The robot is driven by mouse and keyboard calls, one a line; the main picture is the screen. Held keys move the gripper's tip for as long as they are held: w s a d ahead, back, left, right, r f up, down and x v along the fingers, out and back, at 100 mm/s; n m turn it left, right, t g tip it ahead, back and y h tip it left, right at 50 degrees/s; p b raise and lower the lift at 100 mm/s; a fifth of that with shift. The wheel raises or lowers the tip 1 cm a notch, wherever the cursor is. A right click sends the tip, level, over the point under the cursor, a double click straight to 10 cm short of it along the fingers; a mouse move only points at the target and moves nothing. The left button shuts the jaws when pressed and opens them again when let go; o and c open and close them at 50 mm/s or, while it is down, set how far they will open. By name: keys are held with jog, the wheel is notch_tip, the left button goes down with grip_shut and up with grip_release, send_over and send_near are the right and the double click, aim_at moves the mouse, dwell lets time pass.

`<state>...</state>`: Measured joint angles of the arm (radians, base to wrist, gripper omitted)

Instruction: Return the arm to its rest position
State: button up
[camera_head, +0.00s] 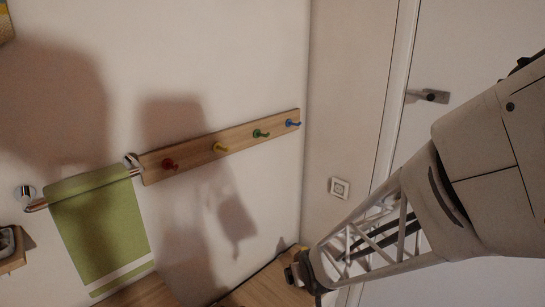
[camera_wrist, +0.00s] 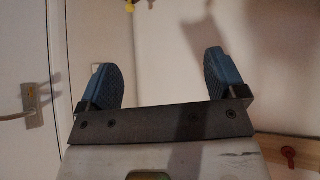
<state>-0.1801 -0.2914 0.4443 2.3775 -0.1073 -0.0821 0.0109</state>
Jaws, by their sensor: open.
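My arm (camera_head: 385,235) reaches in from the right side of the head view, slanting down and left. My gripper (camera_head: 300,272) is at its lower end, dark and small in that view, near the wooden surface at the bottom. In the wrist view my gripper (camera_wrist: 161,78) shows two blue ridged fingertips set wide apart. It is open, and nothing is between the fingers.
A door handle (camera_head: 430,96) is behind my arm. A wooden surface (camera_head: 262,290) lies below.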

jog(key=s+d+r+m+g+h, duration=0.1)
jog(key=s+d+r+g, duration=0.1)
jog(key=s+d+r, duration=0.3)
jog(key=s+d+r+m+g, duration=0.2)
jog(key=s+d+r+g, duration=0.1)
jog(key=s+r, duration=1)
jog(key=s+d, duration=0.1)
jog(key=s, duration=0.2)
jog(key=shift+d+r+h, duration=0.25)
jog(key=shift+d+h, duration=0.15)
